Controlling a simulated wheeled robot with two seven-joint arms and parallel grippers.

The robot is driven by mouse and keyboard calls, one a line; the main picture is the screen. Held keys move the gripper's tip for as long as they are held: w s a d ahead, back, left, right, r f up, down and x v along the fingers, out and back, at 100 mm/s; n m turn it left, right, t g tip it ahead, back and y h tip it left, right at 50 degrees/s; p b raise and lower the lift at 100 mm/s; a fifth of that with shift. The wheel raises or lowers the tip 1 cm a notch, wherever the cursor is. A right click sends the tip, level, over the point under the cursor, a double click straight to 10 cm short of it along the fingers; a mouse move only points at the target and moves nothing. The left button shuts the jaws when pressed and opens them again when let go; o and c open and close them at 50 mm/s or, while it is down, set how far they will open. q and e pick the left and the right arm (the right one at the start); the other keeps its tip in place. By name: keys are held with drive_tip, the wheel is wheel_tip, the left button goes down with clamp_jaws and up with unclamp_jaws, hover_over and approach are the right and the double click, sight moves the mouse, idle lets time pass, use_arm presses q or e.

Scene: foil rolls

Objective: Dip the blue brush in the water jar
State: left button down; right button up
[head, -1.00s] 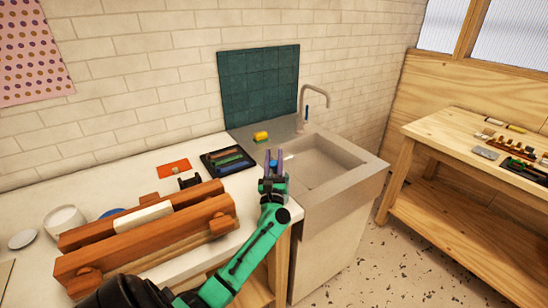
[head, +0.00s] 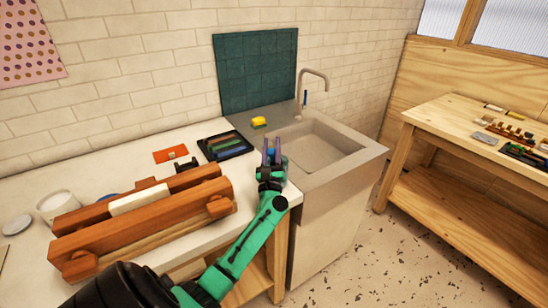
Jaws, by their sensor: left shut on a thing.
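My left gripper (head: 270,152) reaches over the counter's right end beside the sink, its two purple fingers pointing away from me. It is shut on a small blue thing between the fingers, probably the blue brush, mostly hidden by the gripper. A bluish, glassy shape (head: 284,164) shows just right of the fingers. It may be the water jar, but the gripper covers much of it. I cannot tell whether the brush touches it or is inside it. My right gripper is not in view.
A wooden press-like frame (head: 150,225) stands at the counter's front left. A dark tray of coloured sticks (head: 224,153) lies behind the gripper. A yellow sponge (head: 259,122) sits by the sink (head: 325,150). A white pot (head: 58,205) stands far left. A wooden bench (head: 440,130) is at right.

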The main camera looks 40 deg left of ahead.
use_arm(q)
drive_tip(key=shift+r+p, duration=2.35)
drive_tip(key=shift+r, duration=1)
drive_tip(key=shift+r, duration=0.1)
wheel_tip(320, 180, up, 4)
drive_tip(key=p, duration=0.3)
